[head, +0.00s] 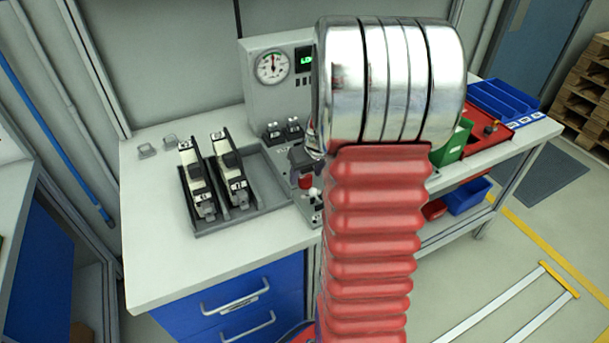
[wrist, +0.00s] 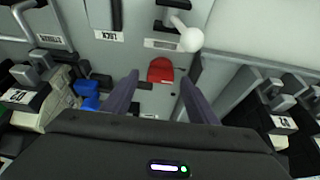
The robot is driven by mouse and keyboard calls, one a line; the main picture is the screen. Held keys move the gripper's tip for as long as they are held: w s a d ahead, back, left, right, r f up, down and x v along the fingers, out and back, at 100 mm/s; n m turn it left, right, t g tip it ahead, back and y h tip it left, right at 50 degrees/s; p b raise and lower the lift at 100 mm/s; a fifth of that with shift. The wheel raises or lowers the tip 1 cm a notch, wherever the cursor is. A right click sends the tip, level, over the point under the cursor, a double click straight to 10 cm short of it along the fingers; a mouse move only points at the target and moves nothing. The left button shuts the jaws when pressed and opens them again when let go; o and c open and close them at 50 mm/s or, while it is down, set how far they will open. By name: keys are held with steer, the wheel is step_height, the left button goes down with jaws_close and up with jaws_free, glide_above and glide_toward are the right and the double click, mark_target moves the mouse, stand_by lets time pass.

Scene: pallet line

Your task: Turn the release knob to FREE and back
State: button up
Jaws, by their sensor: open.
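A red knob (wrist: 160,70) is on the grey fixture panel (wrist: 128,48), seen in the wrist view between my fingertips. It also shows in the head view (head: 306,181), just below my gripper (head: 304,162), mostly hidden behind my arm. In the wrist view my gripper (wrist: 159,80) is open, with one dark finger on each side of the knob and a visible gap to both. I cannot tell how far the fingertips are from the panel. A LOCK label (wrist: 108,35) is up and left of the knob. I cannot read a FREE label or the knob's pointer.
A white-ball lever (wrist: 191,40) stands close to the right finger. A dark tray (head: 263,182) with two black-and-cream units lies left of the knob. Behind stands a gauge box (head: 254,90). Blue bins (head: 500,98) are at the right. The bench's left front (head: 160,255) is clear.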

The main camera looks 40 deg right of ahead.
steer(key=shift+w+f, duration=0.1)
steer(key=shift+f, duration=0.2)
steer(key=shift+c, duration=0.3)
steer(key=c, duration=0.9)
steer(key=shift+a, duration=0.2)
steer(key=shift+c, duration=0.5)
steer(key=shift+d, duration=0.15)
